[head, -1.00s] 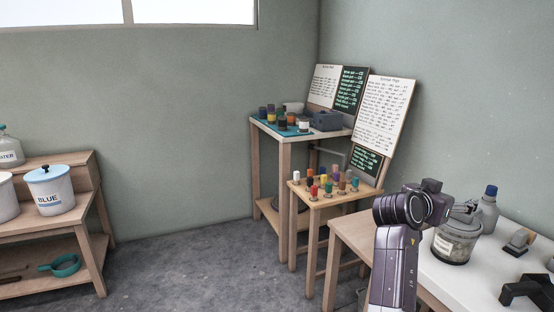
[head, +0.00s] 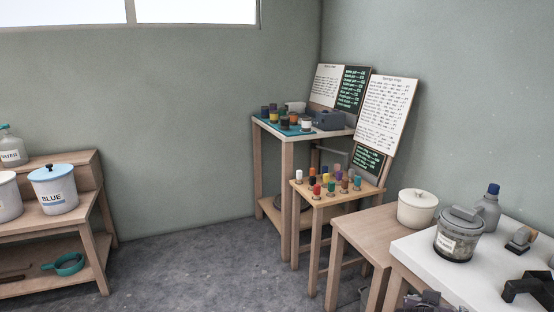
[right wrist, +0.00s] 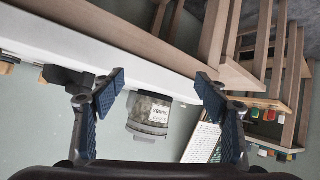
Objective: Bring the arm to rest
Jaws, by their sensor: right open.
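My right gripper (right wrist: 160,92) is open in the right wrist view, with its two dark padded fingers spread apart and nothing between the pads. A labelled grey jar (right wrist: 150,116) shows upside down beyond the gap, apart from the fingers. In the head view only a small dark part of my arm shows at the bottom edge, right of centre. My left gripper is not in view.
The grey jar (head: 458,235), a bottle (head: 487,212) and a black item (head: 530,290) stand on the white worktop (head: 425,252). A white lidded pot (head: 417,211) sits on the wooden table (head: 365,232) beside it. Open floor (head: 190,265) lies left.

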